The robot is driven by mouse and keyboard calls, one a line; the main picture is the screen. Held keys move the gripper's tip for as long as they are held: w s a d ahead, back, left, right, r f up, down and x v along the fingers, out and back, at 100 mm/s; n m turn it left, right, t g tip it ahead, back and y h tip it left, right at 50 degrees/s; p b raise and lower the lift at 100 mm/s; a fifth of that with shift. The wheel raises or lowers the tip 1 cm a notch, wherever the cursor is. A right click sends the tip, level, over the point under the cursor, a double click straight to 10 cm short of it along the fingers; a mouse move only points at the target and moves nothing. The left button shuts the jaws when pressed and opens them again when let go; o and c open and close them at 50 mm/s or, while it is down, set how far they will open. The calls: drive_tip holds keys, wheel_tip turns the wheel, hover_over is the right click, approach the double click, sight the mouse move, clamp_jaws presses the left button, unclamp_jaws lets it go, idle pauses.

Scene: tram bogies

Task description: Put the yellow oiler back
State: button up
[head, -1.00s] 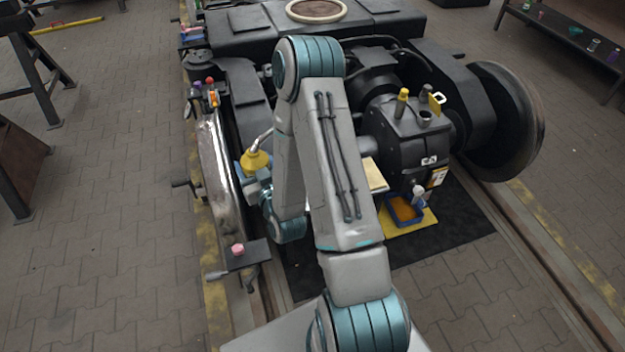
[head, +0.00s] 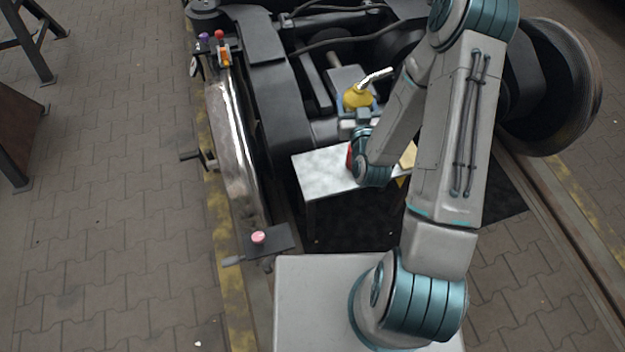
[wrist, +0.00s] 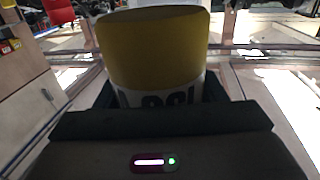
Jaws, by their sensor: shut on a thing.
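The yellow oiler (head: 357,97), with a pale spout angled up to the right, is held upright in my gripper (head: 358,114). In the head view it appears in front of dark bogie parts and above the far side of a pale table. In the wrist view the oiler's yellow body (wrist: 155,45) fills the upper middle, with a white label and dark lettering low on it. My gripper (wrist: 160,98) is shut around its lower part. The oiler's base is hidden by the gripper.
The pale-topped table (head: 322,172) stands below my gripper, with a red thing (head: 350,156) on it, partly hidden by my arm. A curved metal guard (head: 232,150) and a small dark shelf with a pink knob (head: 258,237) are to the left. Paved floor lies beyond.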

drive_tip(key=a+f+n+y+b, duration=0.1)
drive_tip(key=a+f+b, duration=0.3)
drive_tip(key=f+b, duration=0.4)
drive_tip(key=a+f+n+g+y+b, duration=0.1)
drive_tip(key=a+f+y+b, duration=0.2)
drive_tip(key=f+b, duration=0.5)
drive_tip(key=a+f+n+y+b, duration=0.2)
drive_tip(key=a+f+b, duration=0.3)
drive_tip(key=f+b, duration=0.4)
drive_tip(key=shift+a+f+g, duration=0.15)
drive_tip(key=shift+f, duration=0.6)
drive_tip(key=shift+a+f+g, duration=0.1)
drive_tip(key=shift+f+g, duration=0.05)
drive_tip(key=shift+f, duration=0.6)
drive_tip(key=shift+f+b, duration=0.2)
drive_tip(key=shift+b, duration=0.1)
drive_tip(key=o, duration=1.3)
